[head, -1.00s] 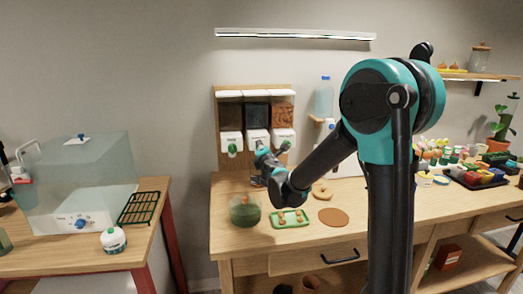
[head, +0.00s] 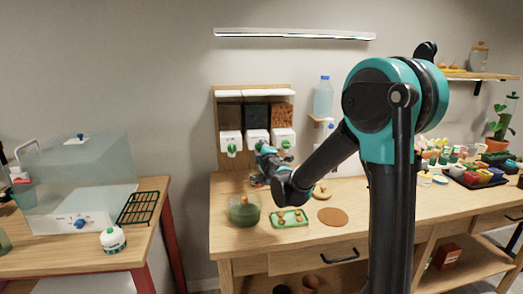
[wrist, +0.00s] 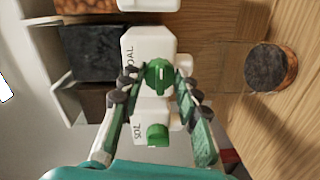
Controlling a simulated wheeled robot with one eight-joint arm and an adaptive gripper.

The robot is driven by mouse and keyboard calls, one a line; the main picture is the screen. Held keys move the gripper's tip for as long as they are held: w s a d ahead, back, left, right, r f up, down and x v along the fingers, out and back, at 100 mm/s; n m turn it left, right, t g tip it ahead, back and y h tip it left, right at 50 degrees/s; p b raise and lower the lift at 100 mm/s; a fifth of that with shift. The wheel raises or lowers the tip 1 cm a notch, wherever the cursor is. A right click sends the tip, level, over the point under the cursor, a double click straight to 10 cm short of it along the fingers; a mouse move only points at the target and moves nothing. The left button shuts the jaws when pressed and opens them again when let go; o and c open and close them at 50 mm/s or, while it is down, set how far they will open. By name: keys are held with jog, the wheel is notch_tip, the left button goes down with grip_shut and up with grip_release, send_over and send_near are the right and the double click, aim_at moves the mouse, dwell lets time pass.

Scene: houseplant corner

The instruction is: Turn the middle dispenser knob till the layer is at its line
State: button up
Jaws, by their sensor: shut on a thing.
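The middle dispenser (head: 256,118) holds black material and hangs on the wooden back panel between two others. Its green knob (wrist: 160,76) shows between the fingers of my gripper (wrist: 153,88) in the wrist view, under a label ending "OAL". My gripper is shut on this knob. In the head view my gripper (head: 264,152) hides most of the knob. Below the dispenser, a round vessel (wrist: 270,68) shows a dark top surface and a speckled orange-brown side. My gripper hides this vessel in the head view. I cannot make out the line on it.
The left dispenser's knob (wrist: 157,133) is close beside my fingers. The right dispenser (head: 283,116) holds brown chunks. A green glass bowl (head: 244,212), a green tray (head: 290,218) and a brown disc (head: 333,216) are on the bench.

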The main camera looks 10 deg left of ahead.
dwell(0.4)
jog(key=o, duration=1.2)
jog(key=shift+c, duration=0.2)
jog(key=v, duration=1.2)
